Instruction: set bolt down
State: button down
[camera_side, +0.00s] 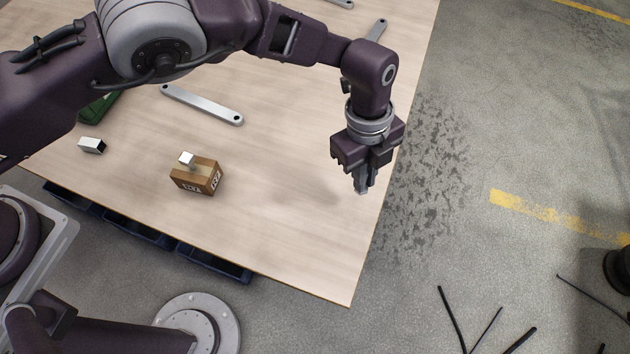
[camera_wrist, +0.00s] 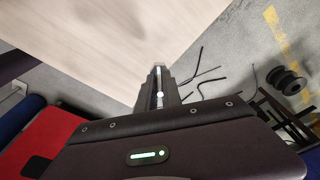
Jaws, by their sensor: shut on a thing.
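My gripper (camera_side: 363,183) is shut, fingers pointing down, above the table (camera_side: 290,235) near its right edge. In the wrist view, the gripper (camera_wrist: 159,85) shows a small bright metal bolt (camera_wrist: 159,96) between its fingers. Most of the bolt is hidden by the fingers. In the side view a greyish bit shows at the fingertips, too small to make out. A shadow lies on the wood to the left of the gripper, and I cannot tell the exact height above the table.
A cardboard box (camera_side: 197,180) with a small metal piece (camera_side: 187,159) on top stands at left. Another metal piece (camera_side: 92,146), a flat bar (camera_side: 202,104) and a green object (camera_side: 97,108) lie further left. The table between box and gripper is clear; concrete floor lies beyond the edge.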

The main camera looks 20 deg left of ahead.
jog(key=s+a+m, duration=0.1)
jog(key=s+a, duration=0.1)
jog(key=a, duration=1.8)
notch_tip(320, 180, down, 10)
jog(key=shift+r, duration=0.1)
jog(key=c, duration=1.5)
grip_release()
notch_tip(320, 180, up, 12)
jog(key=w+a, duration=0.1)
jog(key=shift+a, duration=0.15)
